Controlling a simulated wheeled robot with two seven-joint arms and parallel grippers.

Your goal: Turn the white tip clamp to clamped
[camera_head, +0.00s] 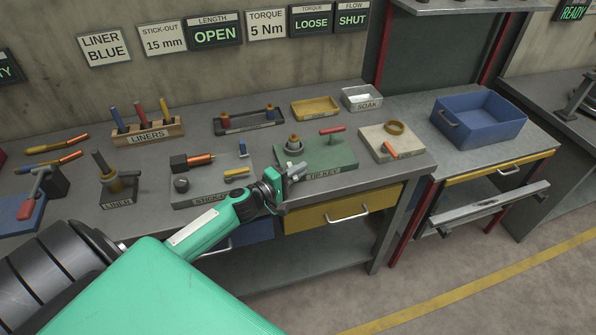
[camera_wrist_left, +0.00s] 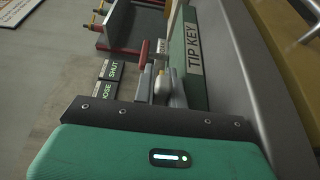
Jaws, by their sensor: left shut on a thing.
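The green tip key board (camera_head: 340,154) stands on the bench with its TIP KEY label on the front edge. It carries a round post with a copper-coloured part (camera_head: 294,144) and a red-handled key (camera_head: 332,130). My left gripper (camera_head: 294,171) is at the board's front left corner. In the left wrist view, my left gripper (camera_wrist_left: 161,92) is shut on a small white piece, the white tip clamp (camera_wrist_left: 161,87). The red handle also shows there beyond the fingers (camera_wrist_left: 143,58). The fingers hide much of the clamp, so its angle is unclear. My right gripper is out of view.
The stick-out board (camera_head: 200,192) lies left of the green board, and a pale board with a ring (camera_head: 392,142) lies to its right. Signs on the wall include LOOSE (camera_head: 311,22) and SHUT (camera_head: 352,20). A yellow drawer (camera_head: 335,212) is below the bench edge.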

